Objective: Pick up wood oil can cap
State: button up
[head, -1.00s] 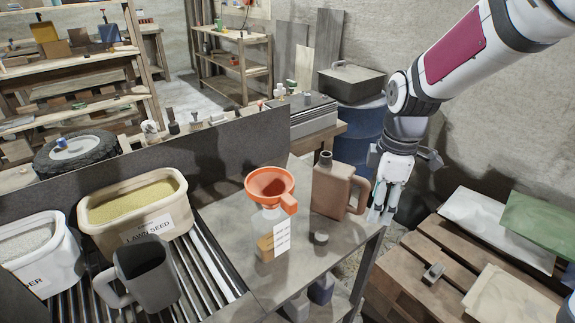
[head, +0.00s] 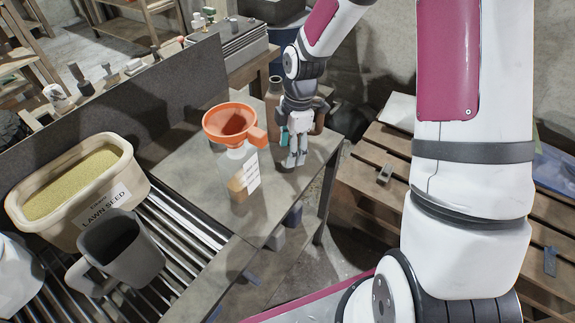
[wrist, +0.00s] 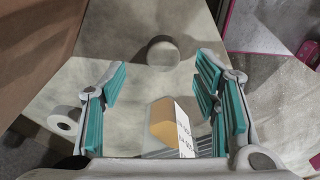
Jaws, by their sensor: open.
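The wood oil can cap (wrist: 162,52) is a small grey-brown round piece standing on the grey table top. In the wrist view it lies just beyond the gap between my fingers, roughly centred. My gripper (head: 291,162) is open and empty, pointing down over the table; its teal-padded fingers flank the gap in the wrist view (wrist: 161,76).
A clear bottle (head: 239,178) with an orange funnel (head: 231,122) stands just left of my gripper. A grey jug (head: 122,255) and a lawn seed tub (head: 75,190) are on the rollers at left. A wooden pallet (head: 372,180) lies right of the table.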

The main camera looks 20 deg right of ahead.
jog(key=shift+s+a+f, duration=0.1)
jog(key=shift+a+f, duration=0.05)
jog(key=shift+f, duration=1.2)
jog(key=shift+s+a+f, duration=0.1)
jog(key=shift+a+f, duration=0.05)
jog(key=shift+f, duration=1.2)
jog(key=c, duration=1)
jog(key=shift+r, duration=0.1)
jog(key=shift+r, duration=0.55)
notch_tip(320, 180, up, 2)
jog(key=shift+r, duration=0.1)
jog(key=shift+s+d+r, duration=0.15)
jog(key=shift+s+d, duration=0.25)
jog(key=shift+s, duration=0.3)
jog(key=s+d+r+p, duration=0.1)
jog(key=s+d, duration=0.5)
jog(key=s, duration=0.7)
jog(key=shift+d+p, duration=0.15)
jog(key=shift+p, duration=0.2)
